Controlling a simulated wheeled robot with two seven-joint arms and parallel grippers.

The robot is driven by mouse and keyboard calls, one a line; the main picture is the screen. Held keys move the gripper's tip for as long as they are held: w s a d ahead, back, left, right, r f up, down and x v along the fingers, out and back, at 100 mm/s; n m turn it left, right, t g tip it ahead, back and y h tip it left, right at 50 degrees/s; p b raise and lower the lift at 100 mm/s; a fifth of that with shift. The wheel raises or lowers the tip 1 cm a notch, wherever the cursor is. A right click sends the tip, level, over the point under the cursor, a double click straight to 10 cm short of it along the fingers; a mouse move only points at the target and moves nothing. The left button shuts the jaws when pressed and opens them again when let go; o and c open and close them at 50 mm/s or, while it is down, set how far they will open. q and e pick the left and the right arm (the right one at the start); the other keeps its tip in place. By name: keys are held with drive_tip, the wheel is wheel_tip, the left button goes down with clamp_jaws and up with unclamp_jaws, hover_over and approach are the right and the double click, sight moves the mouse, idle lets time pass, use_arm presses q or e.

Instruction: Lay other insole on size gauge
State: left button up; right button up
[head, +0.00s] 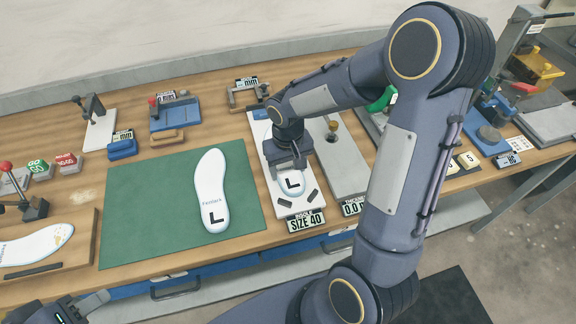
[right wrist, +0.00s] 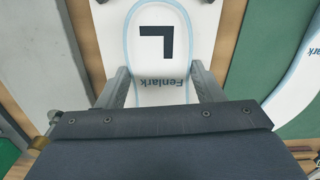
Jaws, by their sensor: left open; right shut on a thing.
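The size gauge (head: 311,207) is a white board with a "SIZE 40" label at its front. A white insole marked "L" (head: 292,184) lies over the gauge, within its width; I cannot tell if it rests flat. My right gripper (head: 291,166) is shut on this insole. In the right wrist view the fingers (right wrist: 160,92) are at both edges of the insole (right wrist: 157,62), beside the "Fenlark" print. Another white insole marked "L" (head: 210,185) lies on the green mat (head: 140,215). My left gripper (head: 80,308) is open at the bottom left, partly cut off.
A third insole (head: 35,245) with a yellowish mark lies on a wooden board at the left. A grey thickness gauge (head: 340,170) stands right beside the size gauge. Clamps and small blocks line the back. The mat's left half is clear.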

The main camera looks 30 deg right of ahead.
drive_tip(key=shift+f, duration=0.1)
drive_tip(key=o, duration=1)
drive_tip(key=shift+c, duration=0.2)
wheel_tip(320, 180, up, 12)
drive_tip(key=s+a+r+t+y, duration=0.1)
drive_tip(key=s+a+t+y, duration=0.1)
drive_tip(key=s, duration=0.6)
drive_tip(key=s+a+r+t+y, duration=0.1)
drive_tip(key=s+a+t, duration=0.1)
drive_tip(key=s, duration=0.7)
drive_tip(key=shift+r+t+y, duration=0.15)
drive_tip(key=shift+t+y, duration=0.25)
drive_tip(key=shift+t, duration=0.4)
drive_tip(key=shift+a, duration=0.1)
